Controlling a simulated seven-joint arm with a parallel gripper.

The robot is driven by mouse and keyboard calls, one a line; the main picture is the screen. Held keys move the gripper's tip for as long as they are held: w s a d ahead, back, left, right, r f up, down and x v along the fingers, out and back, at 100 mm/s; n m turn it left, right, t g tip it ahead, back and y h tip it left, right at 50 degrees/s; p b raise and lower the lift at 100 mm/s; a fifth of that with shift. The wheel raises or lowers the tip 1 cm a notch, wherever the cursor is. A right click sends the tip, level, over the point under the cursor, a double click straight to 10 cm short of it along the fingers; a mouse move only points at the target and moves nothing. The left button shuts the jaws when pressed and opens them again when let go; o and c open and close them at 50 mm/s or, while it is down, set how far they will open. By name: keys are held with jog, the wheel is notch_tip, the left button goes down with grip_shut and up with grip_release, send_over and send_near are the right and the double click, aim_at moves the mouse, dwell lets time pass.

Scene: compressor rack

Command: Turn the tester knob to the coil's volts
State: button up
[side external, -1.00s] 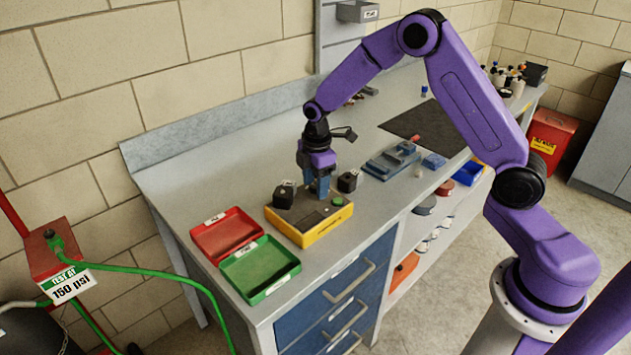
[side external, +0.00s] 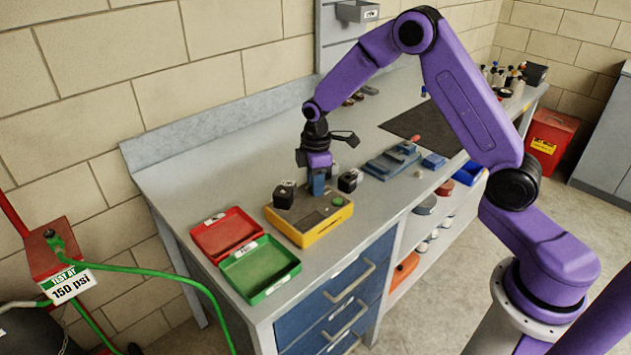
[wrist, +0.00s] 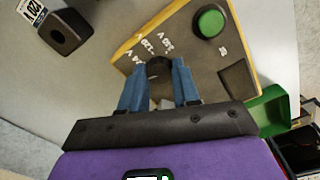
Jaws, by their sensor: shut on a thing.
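The tester (side external: 300,236) is a yellow box with a dark top on the bench; its top also shows in the wrist view (wrist: 190,50). Its dark round knob (wrist: 158,68) sits among white printed volt marks, which appear turned and are hard to read. My gripper (side external: 318,190) points down at the tester; in the wrist view its two blue fingers (wrist: 160,75) are shut on the knob from both sides. The fingers hide part of the dial, so the pointer setting is unclear. A black coil block (wrist: 66,32) with a white volts label lies beside the tester.
In the side view, black blocks stand close at the left (side external: 285,193) and right (side external: 349,180) of my gripper. A green button (wrist: 209,22) is on the tester. A red tray (side external: 226,234) and a green tray (side external: 260,268) are to the left.

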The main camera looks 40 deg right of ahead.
jog(key=m, duration=0.4)
jog(key=shift+m, duration=0.3)
jog(key=m, duration=0.3)
jog(key=shift+m, duration=0.4)
jog(key=m, duration=0.7)
jog(key=shift+w, duration=0.1)
jog(key=m, duration=0.5)
jog(key=shift+m+g, duration=0.3)
jog(key=m, duration=0.5)
jog(key=shift+m, duration=0.3)
jog(key=o, duration=1)
jog(key=shift+o, duration=0.2)
